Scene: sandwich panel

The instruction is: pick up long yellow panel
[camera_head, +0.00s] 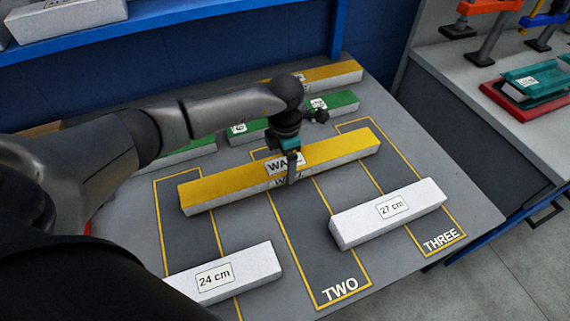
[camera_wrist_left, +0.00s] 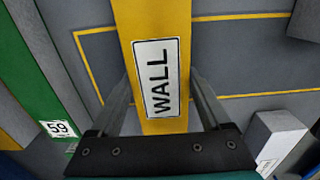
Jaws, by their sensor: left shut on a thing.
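The long yellow panel (camera_head: 222,188) has a yellow top, pale sides and a "WALL" label, and lies across the outlined slots in the middle of the table in the head view. My left gripper (camera_head: 291,172) is shut on it at the label, near its middle, with one finger showing on the near side. In the left wrist view the panel (camera_wrist_left: 155,22) runs between the two fingers of the left gripper (camera_wrist_left: 162,95). Whether the panel touches the table cannot be told. My right gripper is not in view.
A white 24 cm block (camera_head: 230,275) and a white 27 cm block (camera_head: 385,215) lie nearer on the table (camera_head: 462,205). Green-topped panels (camera_head: 343,100) and another yellow-topped panel (camera_head: 335,74) lie behind. A blue shelf (camera_head: 200,30) stands at the back; a side bench (camera_head: 450,70) is at right.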

